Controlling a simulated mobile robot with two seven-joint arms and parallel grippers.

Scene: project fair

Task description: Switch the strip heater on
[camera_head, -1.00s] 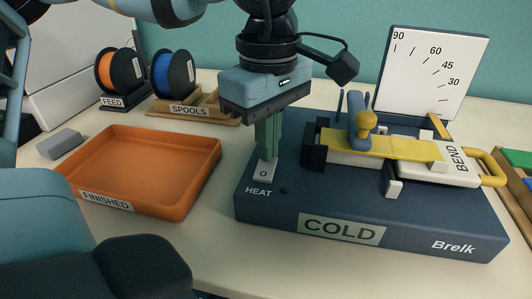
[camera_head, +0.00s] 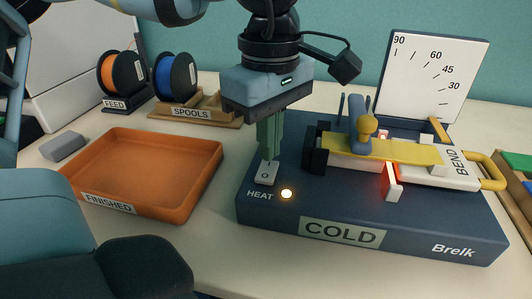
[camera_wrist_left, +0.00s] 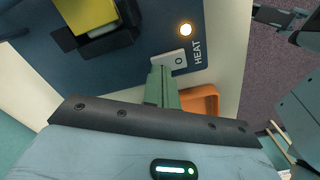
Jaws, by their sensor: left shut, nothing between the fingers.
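The strip heater machine (camera_head: 420,222) is a dark blue box on the table with a "COLD" label on its front. Its white rocker switch (camera_head: 266,175) is marked "O" and sits above the word HEAT; it also shows in the left wrist view (camera_wrist_left: 177,59). The round lamp (camera_head: 287,194) beside the switch glows warm yellow. A yellow strip (camera_head: 415,151) lies across the machine, with an orange-red glow below it. My left gripper (camera_head: 268,156) is shut and empty, pointing down with its green fingertips at the far edge of the switch. My right gripper is not seen.
An orange tray (camera_head: 200,199) labelled FINISHED stands left of the machine. Orange and blue spools sit behind it, near a wooden SPOOLS rack (camera_head: 215,121). A white angle board (camera_head: 425,75) and a yellow BEND handle (camera_head: 494,168) are at the right.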

